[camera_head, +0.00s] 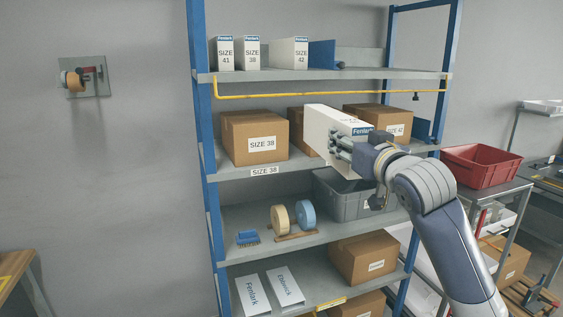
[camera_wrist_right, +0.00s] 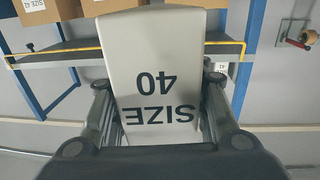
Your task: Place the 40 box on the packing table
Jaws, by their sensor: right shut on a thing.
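The size 40 box (camera_wrist_right: 155,70) is white with "SIZE 40" printed on its face, upside down in the right wrist view. In the head view the white box (camera_head: 320,133) with a blue Fenlark band is in front of the shelf rack. My right gripper (camera_head: 343,147) is shut on it, with a finger on each side in the wrist view. The box is held at the height of the second shelf and hides part of a carton behind it. My left gripper is not in view. I cannot tell which surface is the packing table.
The blue-post rack holds size 41, 38 and 42 boxes (camera_head: 294,53) on top and brown cartons (camera_head: 254,136) below. A grey bin (camera_head: 345,197) sits under my right arm. A red bin (camera_head: 481,166) stands at right. A wooden table edge (camera_head: 15,272) shows at lower left.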

